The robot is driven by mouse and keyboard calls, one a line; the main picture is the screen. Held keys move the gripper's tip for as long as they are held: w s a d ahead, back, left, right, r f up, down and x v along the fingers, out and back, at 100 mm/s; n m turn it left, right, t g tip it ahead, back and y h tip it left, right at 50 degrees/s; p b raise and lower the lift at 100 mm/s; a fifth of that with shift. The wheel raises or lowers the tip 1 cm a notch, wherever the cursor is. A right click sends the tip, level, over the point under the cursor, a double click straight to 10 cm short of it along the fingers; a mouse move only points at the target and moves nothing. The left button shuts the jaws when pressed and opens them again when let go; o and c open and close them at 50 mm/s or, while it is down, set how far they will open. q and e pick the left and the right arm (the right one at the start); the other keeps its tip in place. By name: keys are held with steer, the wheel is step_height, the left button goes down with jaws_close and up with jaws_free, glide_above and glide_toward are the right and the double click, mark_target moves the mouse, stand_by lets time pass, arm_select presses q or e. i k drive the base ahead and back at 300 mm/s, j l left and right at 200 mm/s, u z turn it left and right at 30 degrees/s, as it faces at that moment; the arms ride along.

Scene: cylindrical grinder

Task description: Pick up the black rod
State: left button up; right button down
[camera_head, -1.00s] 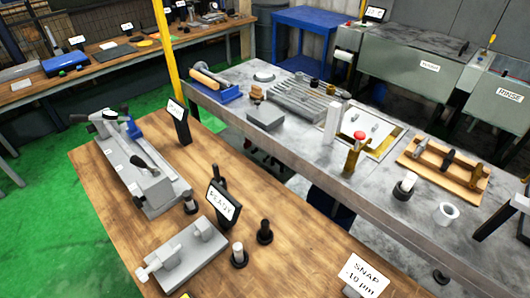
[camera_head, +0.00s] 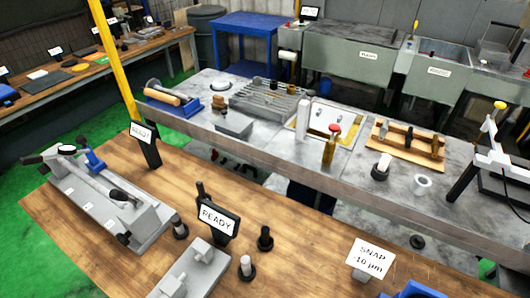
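Several dark, rod-like pieces show, and I cannot tell for sure which is the black rod. A short black cylinder on a round base (camera_head: 265,240) stands upright on the wooden bench. A similar piece with a pale top (camera_head: 246,267) stands left of it, and another with a grey top (camera_head: 180,229) stands by the grey bench device. A dark upright post (camera_head: 201,196) rises behind the READY sign. Dark-handled pieces (camera_head: 409,138) lie across a wooden rack on the grey table. Neither of my grippers is in view.
The wooden bench (camera_head: 300,262) carries a grey bench device (camera_head: 100,205), a grey fixture (camera_head: 190,275), the READY sign (camera_head: 213,219) and a SNAP sign (camera_head: 371,256). The grey table (camera_head: 280,152) behind holds a red-topped brass piece (camera_head: 331,147) and a white cup (camera_head: 422,185).

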mark_target(265, 230)
steer(key=i, duration=0.4)
steer(key=k+l+z, duration=0.1)
steer(key=l, duration=0.35)
steer(key=k+l, duration=0.1)
steer(key=l, duration=0.3)
steer(key=l+z, duration=0.15)
steer(key=l, duration=0.3)
steer(key=k, duration=0.05)
